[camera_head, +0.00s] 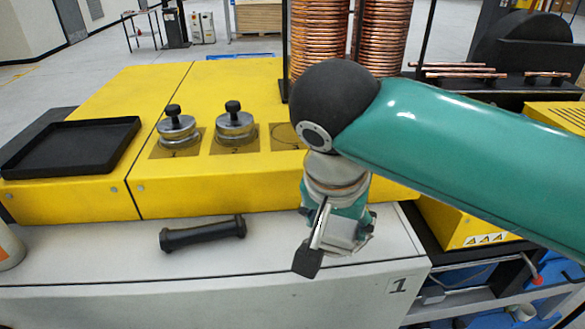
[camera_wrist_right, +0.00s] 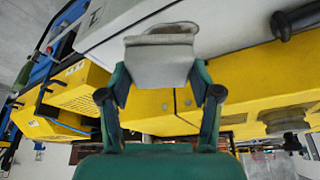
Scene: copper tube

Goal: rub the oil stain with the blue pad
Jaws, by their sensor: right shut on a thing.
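My right gripper (camera_head: 333,245) hangs over the front of the pale grey bench top (camera_head: 110,262), to the right of a black bar. My left gripper is not in view.
The black bar (camera_head: 203,234) lies on the bench. Behind, the yellow housing (camera_head: 85,92) carries a black tray (camera_head: 70,147) and two knobbed metal weights (camera_head: 177,127) (camera_head: 235,124). Copper coils (camera_head: 383,35) stand behind my arm.

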